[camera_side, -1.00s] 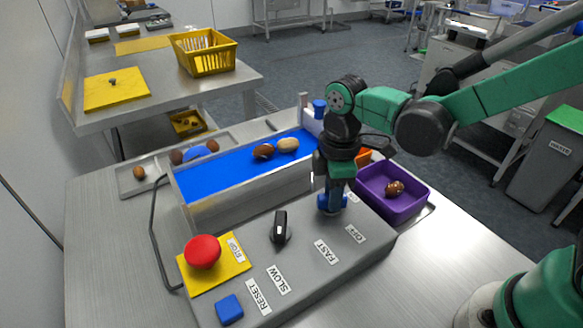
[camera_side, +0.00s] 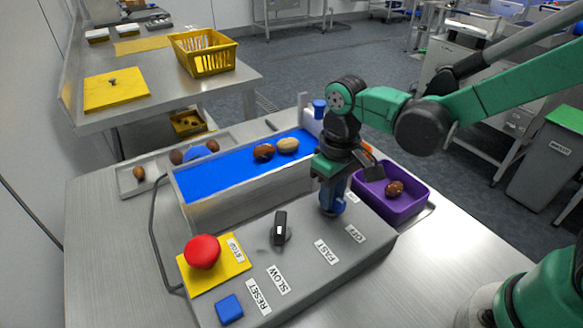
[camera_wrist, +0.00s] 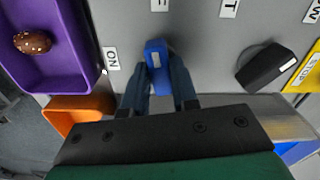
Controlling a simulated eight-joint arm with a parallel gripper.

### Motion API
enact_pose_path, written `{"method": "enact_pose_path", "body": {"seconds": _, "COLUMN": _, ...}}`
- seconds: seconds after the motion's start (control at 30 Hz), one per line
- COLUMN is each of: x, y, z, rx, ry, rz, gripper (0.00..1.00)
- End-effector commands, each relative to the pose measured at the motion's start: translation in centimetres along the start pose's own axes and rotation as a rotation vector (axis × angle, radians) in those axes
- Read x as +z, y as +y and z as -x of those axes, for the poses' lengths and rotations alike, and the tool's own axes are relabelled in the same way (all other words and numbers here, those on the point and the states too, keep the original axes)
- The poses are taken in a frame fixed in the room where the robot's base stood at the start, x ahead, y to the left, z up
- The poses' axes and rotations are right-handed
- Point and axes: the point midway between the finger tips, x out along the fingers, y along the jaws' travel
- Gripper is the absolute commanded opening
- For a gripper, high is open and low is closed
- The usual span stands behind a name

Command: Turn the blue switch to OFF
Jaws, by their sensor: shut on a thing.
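The blue switch (camera_side: 331,206) is a knob on the grey control box, with a pale mark on its face. In the wrist view the blue switch (camera_wrist: 156,58) lies between my gripper's fingers, its marked end pointing up toward a label cut by the top edge. My gripper (camera_side: 332,198) points down and is shut on the switch; its fingertips also show in the wrist view (camera_wrist: 160,75). The OFF label (camera_side: 355,233) is in front of the switch. The ON label (camera_wrist: 112,58) is left of it in the wrist view.
The grey box (camera_side: 300,249) also carries a black knob (camera_side: 281,228), a red stop button (camera_side: 202,252) and a blue reset button (camera_side: 230,309).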

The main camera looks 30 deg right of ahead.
Motion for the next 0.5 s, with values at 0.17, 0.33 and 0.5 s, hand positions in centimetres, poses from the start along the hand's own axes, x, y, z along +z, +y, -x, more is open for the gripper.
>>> {"method": "enact_pose_path", "body": {"seconds": 0.17, "x": -0.05, "y": -0.01, "z": 0.04, "rx": -0.001, "ry": 0.001, "rz": -0.101, "gripper": 0.00}}
{"method": "enact_pose_path", "body": {"seconds": 0.33, "x": -0.05, "y": -0.01, "z": 0.04, "rx": -0.001, "ry": 0.001, "rz": -0.162, "gripper": 0.00}}
{"method": "enact_pose_path", "body": {"seconds": 0.5, "x": -0.05, "y": -0.01, "z": 0.04, "rx": 0.000, "ry": 0.001, "rz": -0.191, "gripper": 0.00}}
